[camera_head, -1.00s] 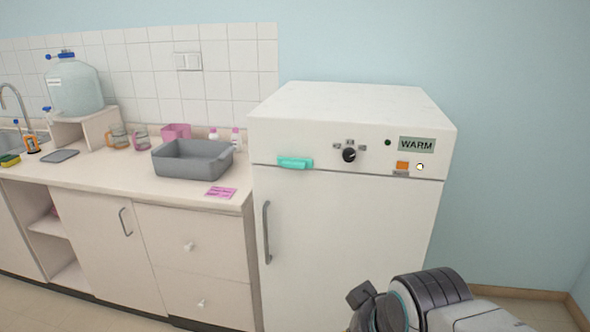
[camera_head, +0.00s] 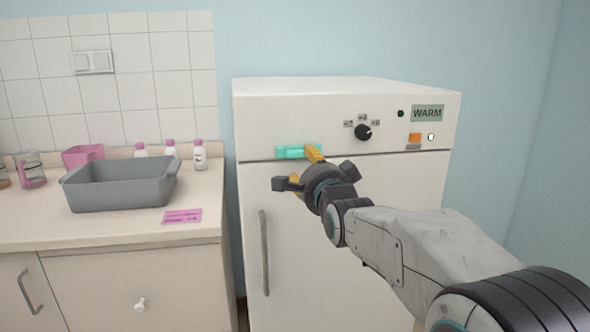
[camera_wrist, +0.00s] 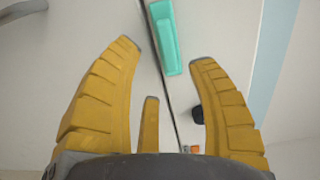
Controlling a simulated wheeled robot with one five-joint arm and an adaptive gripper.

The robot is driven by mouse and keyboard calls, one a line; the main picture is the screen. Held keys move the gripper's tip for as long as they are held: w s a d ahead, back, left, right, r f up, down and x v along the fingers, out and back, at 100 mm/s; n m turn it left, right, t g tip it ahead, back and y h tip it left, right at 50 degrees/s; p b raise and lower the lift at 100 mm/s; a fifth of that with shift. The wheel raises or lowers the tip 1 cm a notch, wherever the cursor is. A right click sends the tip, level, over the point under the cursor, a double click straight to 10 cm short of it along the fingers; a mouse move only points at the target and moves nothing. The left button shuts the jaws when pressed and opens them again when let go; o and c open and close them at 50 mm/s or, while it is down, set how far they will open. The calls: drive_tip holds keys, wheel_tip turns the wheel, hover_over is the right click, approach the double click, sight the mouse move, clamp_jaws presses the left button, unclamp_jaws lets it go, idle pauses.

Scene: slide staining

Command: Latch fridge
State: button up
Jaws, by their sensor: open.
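The white fridge (camera_head: 345,200) stands against the blue wall, its door closed as far as I can see. The teal latch (camera_head: 290,152) sits on the seam between the door and the top panel, at the upper left. My gripper (camera_head: 302,166) is in front of the fridge at the latch, its fingers pointing toward it. In the wrist view my yellow fingers (camera_wrist: 165,52) are spread apart and empty. The teal latch (camera_wrist: 164,38) lies just beyond the fingertips, roughly between them. I cannot tell whether any finger touches it.
A dial (camera_head: 363,132), an orange switch (camera_head: 414,138) and a WARM sign (camera_head: 427,113) are on the top panel. A vertical handle (camera_head: 265,253) is on the door. The counter (camera_head: 110,228) at left holds a grey basin (camera_head: 120,185), a pink card (camera_head: 182,216) and bottles.

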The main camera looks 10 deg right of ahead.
sight(302, 157)
drive_tip(key=shift+w+r+m, duration=0.1)
drive_tip(key=shift+w+m, duration=0.2)
drive_tip(key=shift+w, duration=0.45)
drive_tip(key=shift+w+p, duration=0.45)
drive_tip(key=shift+w, duration=2.75)
drive_tip(key=shift+c, duration=0.4)
clamp_jaws()
